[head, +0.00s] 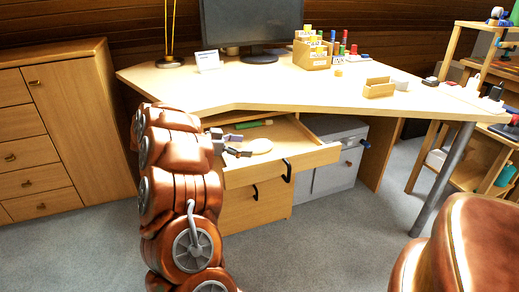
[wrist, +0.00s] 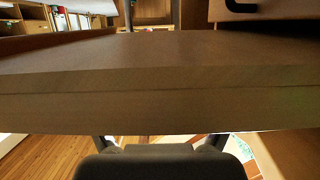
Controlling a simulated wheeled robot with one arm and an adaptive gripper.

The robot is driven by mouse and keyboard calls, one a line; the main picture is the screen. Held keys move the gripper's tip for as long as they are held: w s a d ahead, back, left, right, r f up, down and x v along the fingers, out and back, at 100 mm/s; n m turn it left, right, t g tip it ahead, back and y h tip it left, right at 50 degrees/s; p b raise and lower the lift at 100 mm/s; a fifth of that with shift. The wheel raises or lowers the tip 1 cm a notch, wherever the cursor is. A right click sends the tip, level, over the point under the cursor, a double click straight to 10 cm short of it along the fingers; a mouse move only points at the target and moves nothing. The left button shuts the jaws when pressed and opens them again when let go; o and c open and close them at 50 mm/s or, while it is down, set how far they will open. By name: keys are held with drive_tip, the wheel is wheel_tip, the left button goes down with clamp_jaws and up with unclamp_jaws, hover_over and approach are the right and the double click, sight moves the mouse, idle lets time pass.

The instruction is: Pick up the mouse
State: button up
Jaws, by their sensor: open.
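A pale, rounded object (head: 260,145), which looks like the mouse, lies in the open desk drawer in the head view. My gripper (head: 239,144) is open over the drawer, with its two fingers spread just left of the pale object. I cannot tell whether it touches it. In the wrist view my gripper (wrist: 160,142) shows as a dark body at the bottom with fingertips on either side; a wide brown wooden board fills the middle, and the mouse is not visible there.
The open drawer (head: 290,164) has a raised front panel, and a green item (head: 254,124) lies at its back. The desk top (head: 225,92) overhangs the drawer. A grey cabinet (head: 336,165) stands right of it.

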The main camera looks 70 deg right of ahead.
sight(249, 146)
drive_tip(key=shift+b+x, duration=0.9)
drive_tip(key=shift+x, duration=1.15)
drive_tip(key=shift+s+r, duration=0.1)
drive_tip(key=c, duration=1.2)
